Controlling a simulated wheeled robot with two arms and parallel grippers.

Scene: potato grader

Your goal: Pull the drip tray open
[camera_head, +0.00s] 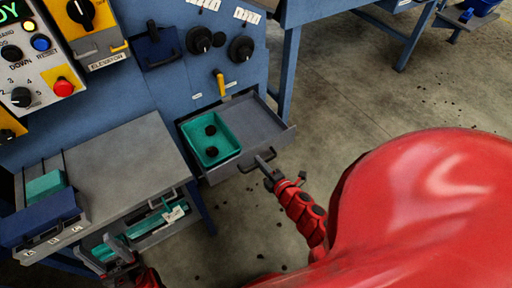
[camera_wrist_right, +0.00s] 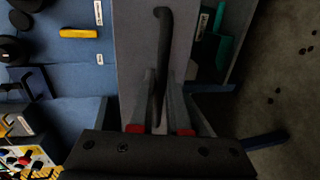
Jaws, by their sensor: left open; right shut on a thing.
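The drip tray (camera_head: 262,120) is a grey drawer in the blue machine, standing well out from its front. It holds a teal bin (camera_head: 228,135) with dark round lumps in it. My right gripper (camera_head: 265,168) is shut on the tray's dark handle (camera_head: 250,163); the right wrist view shows the handle (camera_wrist_right: 163,45) running between the fingers (camera_wrist_right: 162,95) against the grey tray front (camera_wrist_right: 140,50). My left gripper (camera_head: 112,250) is open at the lower left, beside a lower drawer, partly cut off by the frame edge.
A grey worktop (camera_head: 125,165) stands left of the tray, with a lower drawer (camera_head: 165,225) of teal items under it. A control panel (camera_head: 40,60) is at upper left. Dark crumbs lie on the open concrete floor (camera_head: 350,90) to the right.

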